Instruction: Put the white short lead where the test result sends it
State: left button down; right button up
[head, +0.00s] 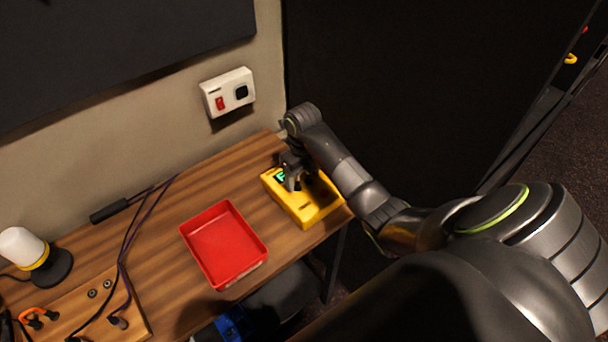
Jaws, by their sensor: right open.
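The yellow tester (318,214) lies near the right end of the desk. Its small screen (280,177) shows green characters, partly hidden by my right gripper, so I cannot read the whole result. My right gripper (293,184) is open, pointing down over the tester's upper part. I cannot tell whether it touches the tester. I cannot make out a white short lead; the gripper may hide it. An empty red tray (222,246) sits on the desk left of the tester. My left gripper is out of view.
A wooden board (140,324) with sockets and dark cables is at lower left, with an orange lead (37,315) beside it. A white-topped lamp (25,248) stands behind. A blue object (232,327) shows below the desk's front edge. A switch box (228,92) is on the wall.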

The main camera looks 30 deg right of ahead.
dwell(0.8)
jog(key=c, duration=1.3)
jog(key=shift+r, duration=0.15)
jog(key=shift+r+p, duration=2.1)
jog(key=shift+r, duration=0.8)
